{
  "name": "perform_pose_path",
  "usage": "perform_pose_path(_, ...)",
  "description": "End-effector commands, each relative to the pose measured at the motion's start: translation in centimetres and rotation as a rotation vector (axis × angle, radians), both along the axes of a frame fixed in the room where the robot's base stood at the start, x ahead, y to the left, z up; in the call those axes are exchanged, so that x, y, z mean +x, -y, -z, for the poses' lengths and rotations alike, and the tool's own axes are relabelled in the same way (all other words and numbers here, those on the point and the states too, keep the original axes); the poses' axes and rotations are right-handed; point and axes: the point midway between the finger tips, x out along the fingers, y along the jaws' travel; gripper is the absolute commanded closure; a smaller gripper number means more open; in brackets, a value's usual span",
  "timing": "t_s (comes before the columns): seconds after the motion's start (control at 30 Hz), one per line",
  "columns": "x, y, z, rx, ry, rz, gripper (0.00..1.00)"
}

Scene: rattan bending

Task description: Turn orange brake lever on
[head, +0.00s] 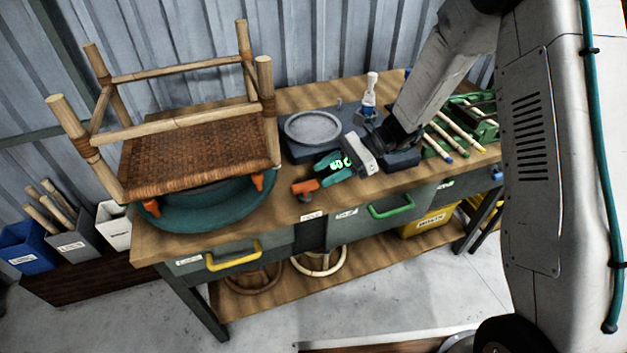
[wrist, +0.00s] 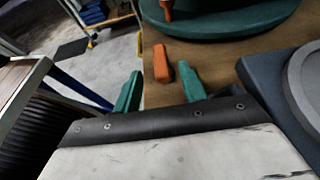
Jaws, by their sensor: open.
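The orange lever (head: 305,187) sits at the front edge of the wooden workbench, right of the teal turntable (head: 205,208). In the wrist view the orange lever (wrist: 161,64) lies just beyond my fingertips, roughly between them. My gripper (head: 322,172) is open and empty, close to the lever on its right side, with its teal fingers pointing toward it. In the wrist view my gripper (wrist: 160,82) shows its two fingers spread apart. I see no contact with the lever. Orange clamps (head: 258,181) are on the turntable's rim.
An upturned stool with a woven seat (head: 205,160) stands on the turntable. A dark unit with a round grey plate (head: 313,128) is behind my gripper. A green rack with rods (head: 470,118) is at right. Yellow (head: 233,262) and green drawer handles (head: 391,210) stick out below.

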Motion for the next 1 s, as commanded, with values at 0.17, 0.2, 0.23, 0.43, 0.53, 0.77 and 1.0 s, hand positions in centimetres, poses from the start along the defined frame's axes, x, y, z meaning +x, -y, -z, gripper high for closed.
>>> perform_pose_path(0.17,-0.9,-2.7,1.1,0.0,-0.001,-0.004,0.58)
perform_pose_path(0.2,-1.0,-3.2,1.3,-0.001,0.0,-0.004,0.58)
perform_pose_path(0.23,-1.1,-3.5,1.5,-0.001,0.001,-0.004,0.58)
perform_pose_path(0.43,-1.4,-4.5,1.9,-0.001,0.001,-0.004,0.58)
perform_pose_path(0.53,-1.4,-4.6,1.9,-0.001,0.001,-0.004,0.58)
perform_pose_path(0.77,-1.4,-4.5,1.9,-0.001,0.001,-0.003,0.86)
perform_pose_path(1.0,-1.3,-4.5,1.9,-0.001,0.002,0.001,1.0)
